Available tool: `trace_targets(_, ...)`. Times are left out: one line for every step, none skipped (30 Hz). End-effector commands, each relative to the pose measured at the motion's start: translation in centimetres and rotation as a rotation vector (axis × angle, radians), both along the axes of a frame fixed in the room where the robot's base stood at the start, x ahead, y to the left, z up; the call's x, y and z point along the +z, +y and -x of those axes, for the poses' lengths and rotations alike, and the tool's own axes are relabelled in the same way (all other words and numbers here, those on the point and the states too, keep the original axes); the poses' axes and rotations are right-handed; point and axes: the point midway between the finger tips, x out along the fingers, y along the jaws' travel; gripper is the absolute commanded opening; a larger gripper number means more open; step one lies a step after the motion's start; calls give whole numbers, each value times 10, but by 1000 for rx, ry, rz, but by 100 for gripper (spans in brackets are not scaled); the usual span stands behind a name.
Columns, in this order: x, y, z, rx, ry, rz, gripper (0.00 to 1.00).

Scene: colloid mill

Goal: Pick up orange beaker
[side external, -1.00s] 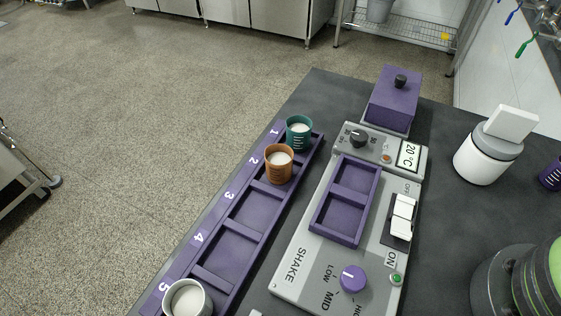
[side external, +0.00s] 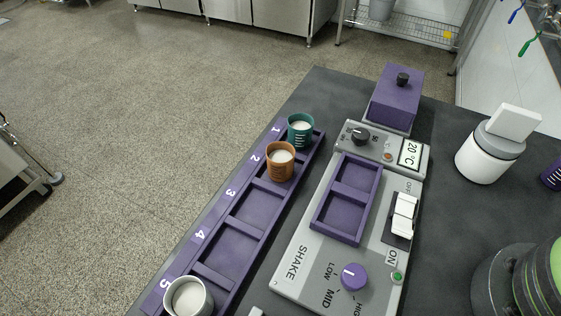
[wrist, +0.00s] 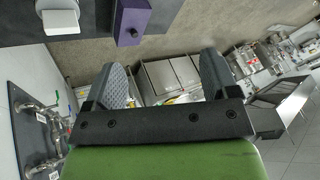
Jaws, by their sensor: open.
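The orange beaker (side external: 281,162) stands upright in slot 2 of the purple rack (side external: 232,241) in the side view, with white contents showing at its top. The teal beaker (side external: 300,130) stands just behind it in slot 1, and a white beaker (side external: 188,297) is in slot 5. My gripper (wrist: 165,80) shows in the wrist view with its two grey fingers wide apart and nothing between them. The orange beaker is not in the wrist view. In the side view the fingers do not show.
The grey shaker unit (side external: 330,262) with its empty purple tray stands right of the rack. A purple box (side external: 393,98) is behind it. A white-and-grey device (side external: 488,155) stands at the right. In the wrist view the purple box (wrist: 131,20) shows at the top.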

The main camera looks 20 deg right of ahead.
Motion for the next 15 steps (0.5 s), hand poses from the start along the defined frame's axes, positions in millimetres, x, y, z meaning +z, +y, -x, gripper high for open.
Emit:
trace_targets(1,9,-19,36,38,11,80)
trace_targets(1,14,-29,54,57,17,80)
trace_targets(0,21,-42,79,81,26,80)
trace_targets(-1,27,-52,96,98,33,80)
trace_targets(-3,33,-61,114,116,41,80)
trace_targets(-7,42,-74,137,140,53,80)
trace_targets(-11,49,-83,155,156,60,80)
trace_targets(-16,57,-92,173,174,68,80)
trace_targets(-23,67,-104,196,196,82,80)
trace_targets(-29,75,-112,212,213,91,80)
trace_targets(-36,84,-119,229,229,101,80)
trace_targets(-47,95,-129,251,251,116,80)
trace_targets(-55,104,-135,267,266,125,80)
trace_targets(-64,113,-141,285,283,137,80)
trace_targets(-77,125,-148,306,304,153,80)
